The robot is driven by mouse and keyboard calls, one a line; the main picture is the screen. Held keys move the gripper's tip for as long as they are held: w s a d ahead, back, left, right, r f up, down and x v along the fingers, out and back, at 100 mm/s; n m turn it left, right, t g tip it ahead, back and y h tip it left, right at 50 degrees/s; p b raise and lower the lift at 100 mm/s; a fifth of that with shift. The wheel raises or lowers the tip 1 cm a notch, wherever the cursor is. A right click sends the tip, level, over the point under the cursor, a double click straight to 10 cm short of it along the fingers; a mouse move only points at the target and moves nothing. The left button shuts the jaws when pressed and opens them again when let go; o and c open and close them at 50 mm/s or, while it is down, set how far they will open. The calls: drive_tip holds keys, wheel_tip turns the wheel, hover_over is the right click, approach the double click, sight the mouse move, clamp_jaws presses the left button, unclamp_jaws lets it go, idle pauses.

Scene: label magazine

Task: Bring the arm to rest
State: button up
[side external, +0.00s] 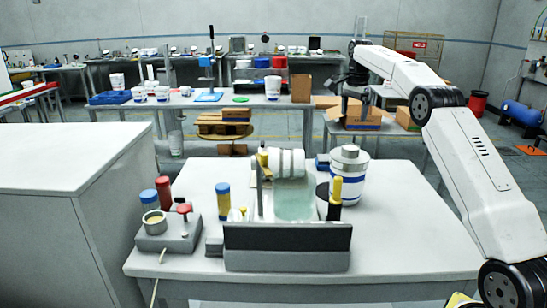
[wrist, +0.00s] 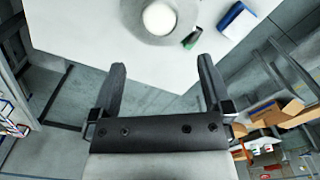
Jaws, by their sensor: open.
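My gripper (wrist: 161,66) is open in the wrist view, with nothing between its two dark fingers. In the side external view it hangs dark at the end of my raised white arm, above and behind the worktable (side external: 400,215). On the table stands a white canister with a blue band (side external: 350,191). A fixture with a dark front plate (side external: 287,238) holds a pale teal surface (side external: 295,203) and a white ribbed roll (side external: 287,163). In the wrist view the table edge (wrist: 75,40) and a round white top (wrist: 160,18) lie beyond the fingers, apart from them.
A grey block with a red knob (side external: 168,232) and blue- and red-capped containers stand at the table's left. A blue box (wrist: 238,20) and a small green piece (wrist: 192,38) lie near the table edge. Cardboard boxes (side external: 360,115) sit behind. The table's right side is clear.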

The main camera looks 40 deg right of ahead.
drive_tip(key=w+a+f+n+y, duration=0.15)
drive_tip(key=a+f+n, duration=0.25)
drive_tip(key=a, duration=1)
drive_tip(key=s+a+f+n+y, duration=0.1)
drive_tip(key=s+a+f, duration=0.1)
drive_tip(key=s+a, duration=0.2)
drive_tip(key=s+a+f+n+y, duration=0.1)
drive_tip(key=s+a+f+n, duration=0.1)
drive_tip(key=a, duration=0.6)
drive_tip(key=s+a+f+n+y, duration=0.1)
drive_tip(key=s+a+f, duration=0.2)
drive_tip(key=s+a, duration=0.2)
drive_tip(key=shift+s+a+f+n+t+y, duration=0.15)
drive_tip(key=shift+s+a+f+n, duration=0.05)
drive_tip(key=shift+a, duration=0.3)
drive_tip(key=shift+s+a+f+n+t+y, duration=0.1)
drive_tip(key=shift+s+a+f+n+t, duration=0.1)
drive_tip(key=shift+a, duration=0.3)
drive_tip(key=s+f+n+t+h, duration=0.2)
drive_tip(key=s+f+n+h, duration=0.3)
drive_tip(key=s+n, duration=0.6)
wheel_tip(320, 180, down, 2)
drive_tip(key=shift+s+a, duration=0.15)
drive_tip(key=shift+s, duration=0.3)
